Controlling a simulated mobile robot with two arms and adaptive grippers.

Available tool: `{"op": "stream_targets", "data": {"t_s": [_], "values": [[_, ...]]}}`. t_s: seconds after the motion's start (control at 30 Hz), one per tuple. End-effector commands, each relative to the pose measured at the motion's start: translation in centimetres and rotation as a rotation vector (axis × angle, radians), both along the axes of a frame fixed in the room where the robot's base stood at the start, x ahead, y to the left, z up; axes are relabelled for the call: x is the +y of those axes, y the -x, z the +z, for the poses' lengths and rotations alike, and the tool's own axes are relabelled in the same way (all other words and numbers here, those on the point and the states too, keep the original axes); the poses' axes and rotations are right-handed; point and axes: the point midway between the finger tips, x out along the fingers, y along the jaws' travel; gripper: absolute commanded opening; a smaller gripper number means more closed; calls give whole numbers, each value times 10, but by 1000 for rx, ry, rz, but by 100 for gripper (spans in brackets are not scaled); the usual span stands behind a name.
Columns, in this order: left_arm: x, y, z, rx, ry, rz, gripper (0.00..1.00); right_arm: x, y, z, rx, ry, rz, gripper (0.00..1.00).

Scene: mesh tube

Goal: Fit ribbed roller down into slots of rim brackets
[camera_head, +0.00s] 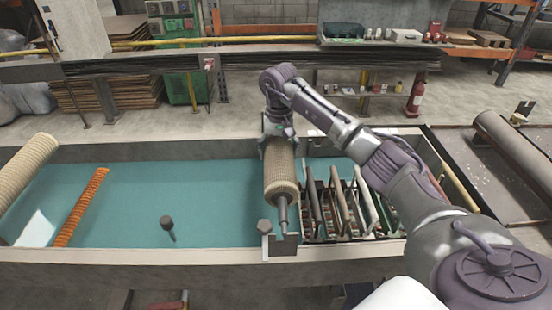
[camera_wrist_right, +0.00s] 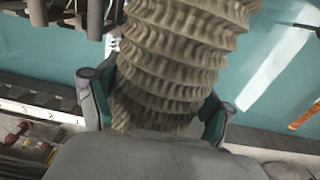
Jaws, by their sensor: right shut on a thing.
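The beige ribbed roller (camera_head: 281,178) is held over the teal trough, its length running toward the camera. Its near metal shaft end (camera_head: 284,218) points down at the near rim bracket (camera_head: 286,245); I cannot tell whether it sits in the slot. My right gripper (camera_head: 278,137) is shut on the roller's far part. In the right wrist view the roller (camera_wrist_right: 180,60) fills the space between the fingers (camera_wrist_right: 158,108). The far bracket and far shaft end are hidden by the gripper and arm. My left gripper is not in view.
Several upright plates (camera_head: 340,205) stand in a rack just right of the roller. A dark knob (camera_head: 167,222) and an orange ribbed strip (camera_head: 82,206) are in the trough's left part. Another ribbed roller (camera_head: 25,170) is at far left. The trough's near rim (camera_head: 130,268) runs across the front.

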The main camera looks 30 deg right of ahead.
Motion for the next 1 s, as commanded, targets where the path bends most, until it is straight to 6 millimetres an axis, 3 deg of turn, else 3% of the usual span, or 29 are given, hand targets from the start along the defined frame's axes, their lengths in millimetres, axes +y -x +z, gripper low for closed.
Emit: {"op": "stream_targets", "data": {"t_s": [0.17, 0.5, 0.73, 0.77, 0.87, 1.0], "values": [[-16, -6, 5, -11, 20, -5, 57, 3, -11, -5, -3, -2, 2, 11], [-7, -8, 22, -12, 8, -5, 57, 3, -10, -44, 2, -1, 0, 11], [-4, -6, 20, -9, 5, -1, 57, 4, -8, -50, 7, 0, 2, 11], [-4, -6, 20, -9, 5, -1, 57, 4, -7, -53, 12, 1, 2, 86], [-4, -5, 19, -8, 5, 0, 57, 4, -8, -52, 10, 1, 2, 100], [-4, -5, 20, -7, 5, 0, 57, 3, -9, -50, 5, 0, 2, 100]]}}
